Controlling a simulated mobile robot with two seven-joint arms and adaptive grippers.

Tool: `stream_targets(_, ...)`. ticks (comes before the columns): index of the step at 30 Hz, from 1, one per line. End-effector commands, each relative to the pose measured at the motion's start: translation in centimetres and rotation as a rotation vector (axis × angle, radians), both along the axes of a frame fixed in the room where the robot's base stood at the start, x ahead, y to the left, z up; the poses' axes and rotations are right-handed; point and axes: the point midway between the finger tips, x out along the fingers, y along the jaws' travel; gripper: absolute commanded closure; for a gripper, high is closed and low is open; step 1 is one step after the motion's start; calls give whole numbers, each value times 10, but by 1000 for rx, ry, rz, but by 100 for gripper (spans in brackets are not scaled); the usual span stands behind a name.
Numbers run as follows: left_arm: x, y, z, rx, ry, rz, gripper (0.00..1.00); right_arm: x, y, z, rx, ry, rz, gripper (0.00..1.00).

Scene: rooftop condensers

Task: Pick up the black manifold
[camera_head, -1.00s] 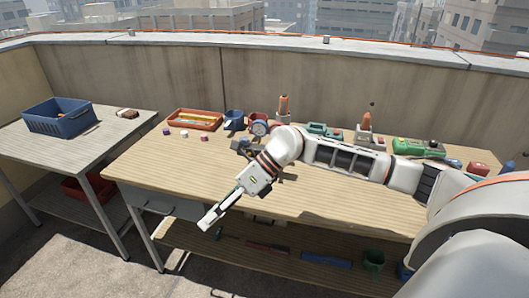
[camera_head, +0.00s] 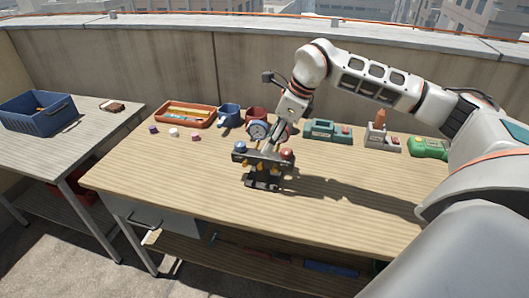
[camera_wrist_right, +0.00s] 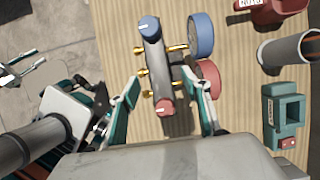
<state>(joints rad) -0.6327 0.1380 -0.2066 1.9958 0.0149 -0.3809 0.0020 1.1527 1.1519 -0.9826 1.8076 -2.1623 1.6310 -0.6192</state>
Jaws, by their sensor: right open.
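The black manifold (camera_head: 262,158) stands on the wooden workbench, with a blue knob at its left end, a red knob at its right end and brass fittings. In the right wrist view the manifold (camera_wrist_right: 157,68) is a dark bar with blue and red gauges to its right. My right gripper (camera_head: 273,142) is over the manifold in the head view. In the wrist view its open fingers lie on either side of the bar; contact cannot be told. Pale and teal parts at the wrist view's left edge may be my left arm; its gripper is not clear.
A teal device (camera_head: 327,130) and green tool (camera_head: 428,149) are to the right. A blue crate (camera_head: 40,121) sits on the left table. The bench front (camera_head: 175,180) is clear.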

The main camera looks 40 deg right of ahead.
Motion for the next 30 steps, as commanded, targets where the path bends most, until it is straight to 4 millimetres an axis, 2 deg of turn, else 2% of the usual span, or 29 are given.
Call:
stream_targets(1, -3, 1, -4, 2, 7, 0, 69, 1, 2, -8, 0, 4, 1, 53)
stream_targets(6, -9, 2, -11, 8, 22, -2, 69, 5, 6, -21, 1, 3, 1, 53)
stream_targets(17, -4, 3, -7, 10, 8, -1, 69, 17, 18, -62, 2, 5, 2, 53)
stream_targets(25, 1, 4, -3, 11, -4, -1, 69, 19, 18, -66, 1, 1, 1, 53)
stream_targets(26, 1, 4, -3, 11, -3, -1, 69, 19, 18, -66, 1, 1, 1, 58)
stream_targets(30, 0, 4, -5, 11, 0, -1, 69, 19, 18, -66, 1, 1, 1, 94)
